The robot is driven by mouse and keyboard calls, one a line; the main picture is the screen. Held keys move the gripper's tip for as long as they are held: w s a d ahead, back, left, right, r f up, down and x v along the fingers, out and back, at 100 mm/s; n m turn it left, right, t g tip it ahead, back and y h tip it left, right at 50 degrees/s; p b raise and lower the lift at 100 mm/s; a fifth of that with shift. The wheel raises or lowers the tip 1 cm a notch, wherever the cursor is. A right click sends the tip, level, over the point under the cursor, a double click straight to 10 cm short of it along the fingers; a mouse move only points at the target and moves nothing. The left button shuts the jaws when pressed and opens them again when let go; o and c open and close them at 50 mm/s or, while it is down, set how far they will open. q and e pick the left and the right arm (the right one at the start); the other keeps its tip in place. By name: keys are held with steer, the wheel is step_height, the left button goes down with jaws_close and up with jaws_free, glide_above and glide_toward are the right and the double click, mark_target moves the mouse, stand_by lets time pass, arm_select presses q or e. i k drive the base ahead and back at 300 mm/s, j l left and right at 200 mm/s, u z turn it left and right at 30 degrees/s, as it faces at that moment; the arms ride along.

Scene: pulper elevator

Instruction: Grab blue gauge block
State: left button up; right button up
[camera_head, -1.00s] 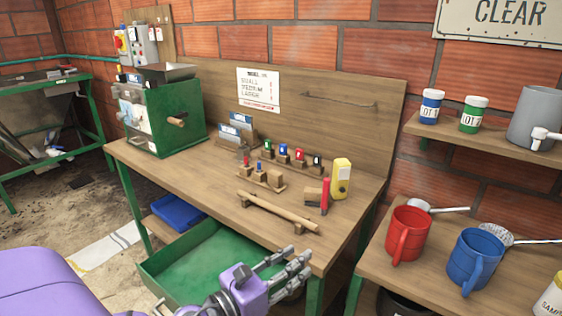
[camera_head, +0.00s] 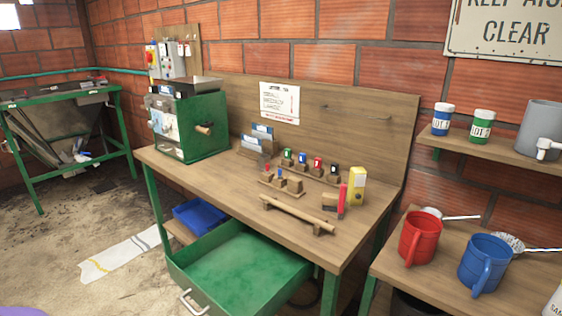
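A blue-marked block (camera_head: 302,159) stands in the back row of a small wooden rack on the workbench, between a green-marked block (camera_head: 287,155) and a red-marked block (camera_head: 317,164). A black-marked block (camera_head: 334,170) ends that row at the right. In the front row, a smaller blue-topped piece (camera_head: 280,173) stands beside a small red-topped piece (camera_head: 267,168). I cannot tell from their size which blue piece is the gauge block. Neither of my grippers is in view.
The wooden workbench (camera_head: 215,178) has an open, empty green drawer (camera_head: 235,268) in front. A wooden roller (camera_head: 297,212), a red-handled tool (camera_head: 342,200) and a yellow device (camera_head: 357,186) are close to the blocks. A green machine (camera_head: 205,128) stands at the bench's left end.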

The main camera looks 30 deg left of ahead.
mark_target(302, 157)
steer(key=u, duration=1.7)
steer(key=i+l+u, duration=0.5)
steer(key=i+l, duration=0.1)
steer(key=l, duration=0.05)
